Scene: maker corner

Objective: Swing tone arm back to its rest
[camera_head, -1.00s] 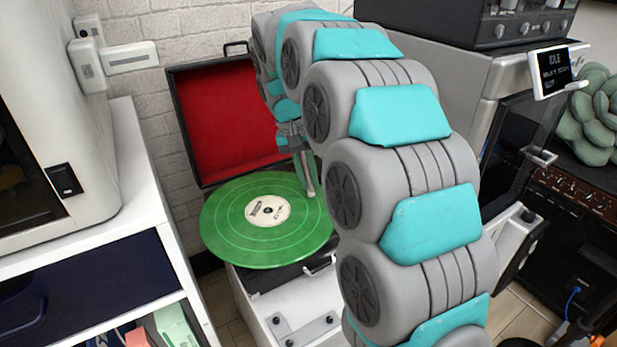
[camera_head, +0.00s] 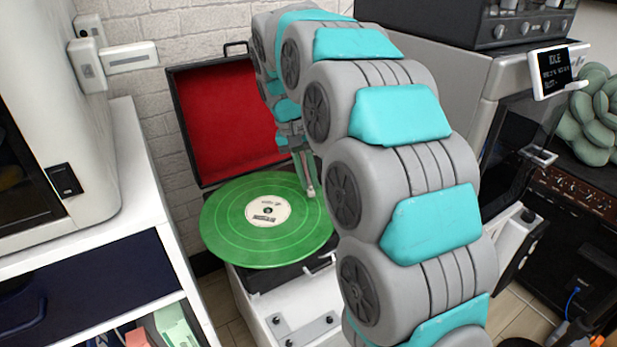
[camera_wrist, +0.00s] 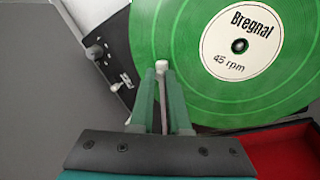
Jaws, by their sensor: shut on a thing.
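The record player (camera_head: 228,115) stands open against the brick wall, its red-lined lid raised at the back. A green record (camera_head: 235,235) with a white label lies on it; it also fills much of the wrist view (camera_wrist: 185,60). The thin pale tone arm (camera_wrist: 163,100) runs between the two green fingers of my gripper (camera_wrist: 162,85), its white tip (camera_wrist: 162,66) showing just past them over the record's outer part. In the head view my gripper (camera_head: 306,178) reaches down at the record's right edge, shut on the tone arm. My arm hides the deck's right side there.
A small knob (camera_wrist: 94,51) and a lever (camera_wrist: 116,87) sit on the black deck beside the record. A white shelf unit (camera_head: 140,185) stands close on the left. A machine with a small screen (camera_head: 552,72) stands on the right behind my arm.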

